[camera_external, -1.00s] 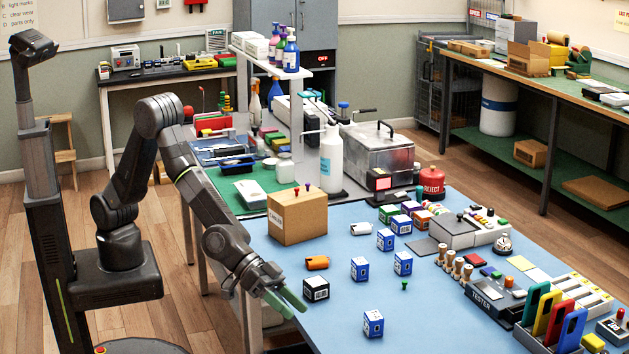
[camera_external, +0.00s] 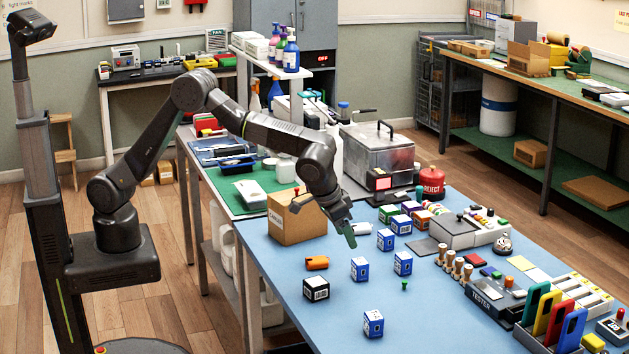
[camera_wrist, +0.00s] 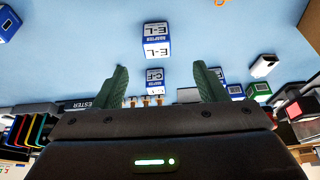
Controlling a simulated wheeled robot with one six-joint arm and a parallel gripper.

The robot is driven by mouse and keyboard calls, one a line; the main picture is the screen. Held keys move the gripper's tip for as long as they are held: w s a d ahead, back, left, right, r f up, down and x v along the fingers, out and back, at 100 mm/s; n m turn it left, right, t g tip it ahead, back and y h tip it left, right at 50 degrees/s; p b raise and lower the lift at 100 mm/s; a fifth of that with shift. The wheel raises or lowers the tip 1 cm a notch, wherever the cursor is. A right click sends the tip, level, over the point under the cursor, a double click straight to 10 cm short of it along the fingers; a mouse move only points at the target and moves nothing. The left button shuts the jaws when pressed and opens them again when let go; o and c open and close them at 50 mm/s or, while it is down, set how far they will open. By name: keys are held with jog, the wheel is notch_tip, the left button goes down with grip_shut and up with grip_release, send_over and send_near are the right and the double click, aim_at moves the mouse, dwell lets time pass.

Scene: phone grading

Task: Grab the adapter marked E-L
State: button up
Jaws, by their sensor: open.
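The blue-and-white adapter box marked E-L (camera_wrist: 156,40) shows in the upper middle of the wrist view. It appears to be the box (camera_external: 360,269) standing on the blue table in the external view, though its marking is too small to read there. My gripper (camera_wrist: 160,72) is open and empty, its green fingers apart. A similar box marked C-F (camera_wrist: 155,78) shows between the fingers in the picture, farther off. In the external view my gripper (camera_external: 347,232) is above the table, beside the cardboard box, apart from the E-L box.
Similar boxes (camera_external: 403,263) (camera_external: 373,323) stand nearby. An orange piece (camera_external: 317,262) and a black box (camera_external: 316,288) lie to the left. The cardboard box (camera_external: 297,222) stands close to my gripper. The tester (camera_external: 490,294) is on the right. The table's front left is clear.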

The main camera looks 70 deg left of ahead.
aim_at(358, 261)
jog(key=p+x, duration=0.1)
jog(key=x, duration=1.1)
jog(key=shift+d+p, duration=0.25)
jog(key=shift+p, duration=0.15)
jog(key=c, duration=1)
jog(key=shift+c, duration=0.2)
